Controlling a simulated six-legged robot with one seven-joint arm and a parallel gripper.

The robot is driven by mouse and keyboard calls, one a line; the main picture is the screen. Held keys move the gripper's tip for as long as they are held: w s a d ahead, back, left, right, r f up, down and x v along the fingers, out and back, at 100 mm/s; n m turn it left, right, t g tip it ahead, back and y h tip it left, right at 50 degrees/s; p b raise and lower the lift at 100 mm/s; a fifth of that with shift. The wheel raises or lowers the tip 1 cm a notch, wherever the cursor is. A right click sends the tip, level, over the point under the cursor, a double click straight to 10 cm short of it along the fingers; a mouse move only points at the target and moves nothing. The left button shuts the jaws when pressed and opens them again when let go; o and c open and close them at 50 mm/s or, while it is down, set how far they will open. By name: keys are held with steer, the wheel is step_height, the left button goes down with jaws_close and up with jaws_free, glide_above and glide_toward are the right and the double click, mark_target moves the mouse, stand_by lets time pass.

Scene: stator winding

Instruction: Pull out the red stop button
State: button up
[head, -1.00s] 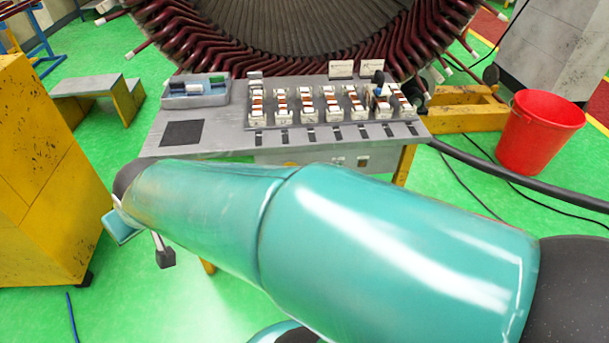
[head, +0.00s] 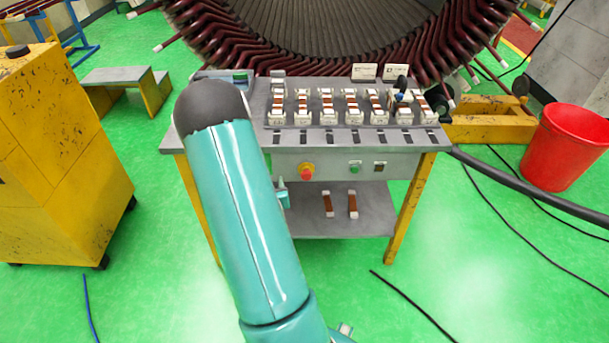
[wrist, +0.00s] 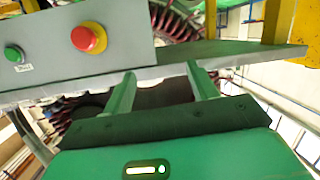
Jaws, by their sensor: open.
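The red stop button (head: 307,170) sits on a yellow collar on the grey front panel (head: 330,164) of the workbench. It also shows in the wrist view (wrist: 84,40), at the upper left, with the view turned over. My gripper (wrist: 160,80) is open in the wrist view, with two green fingers apart and nothing between them. The button lies beyond and to the left of the fingers there, not touching them. In the head view my arm hides most of the gripper; only a small teal part shows beside the arm, below the button.
A green button (head: 354,167) and a dark switch (head: 379,167) share the panel. The bench top (head: 420,140) holds rows of clamps. A lower shelf (head: 375,215) carries two brown strips. A yellow cabinet (head: 60,150) stands left and a red bucket (head: 568,145) right.

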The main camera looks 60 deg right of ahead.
mark_target(306, 177)
steer(key=s+d+f+h, duration=0.25)
steer(key=s+f, duration=0.35)
steer(key=s, duration=0.6)
steer(key=shift+h, duration=0.25)
steer(key=x, duration=1.3)
steer(key=shift+w+d+f, duration=0.1)
steer(key=shift+w+d, duration=0.05)
steer(key=shift+d, duration=0.15)
jaws_close()
steer(key=shift+s+a, duration=0.2)
steer(key=shift+a, duration=0.25)
jaws_free()
